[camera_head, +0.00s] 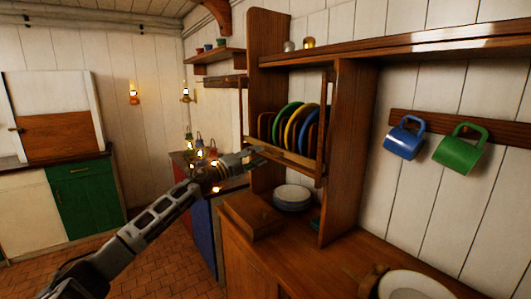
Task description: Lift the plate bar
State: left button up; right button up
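A wooden plate rack holds several upright plates (298,126) in green, blue, yellow and brown. A wooden bar (292,160) runs across the front of the rack, low before the plates. My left arm reaches in from the lower left. My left gripper (252,153) is at the left part of this bar, close to it or touching it. The fingers are small and dark here, so I cannot tell whether they are open or shut on the bar. My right gripper is not in view.
White bowls or plates (292,197) are stacked on the wooden counter (345,255) below the rack. A white plate (415,285) is at the front right. A blue mug (404,142) and a green mug (459,150) hang on the right wall. Small lit lamps (199,150) stand behind my arm.

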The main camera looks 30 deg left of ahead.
aim_at(265, 152)
pick_arm(q)
jog(key=shift+p+x, duration=0.45)
jog(key=shift+x, duration=1.45)
jog(key=shift+w+d, duration=0.1)
jog(key=shift+d, duration=0.05)
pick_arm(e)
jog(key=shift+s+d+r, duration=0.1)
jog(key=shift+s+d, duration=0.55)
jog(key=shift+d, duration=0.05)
pick_arm(q)
jog(key=shift+c, duration=0.4)
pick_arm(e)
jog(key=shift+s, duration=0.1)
pick_arm(q)
grip_shut()
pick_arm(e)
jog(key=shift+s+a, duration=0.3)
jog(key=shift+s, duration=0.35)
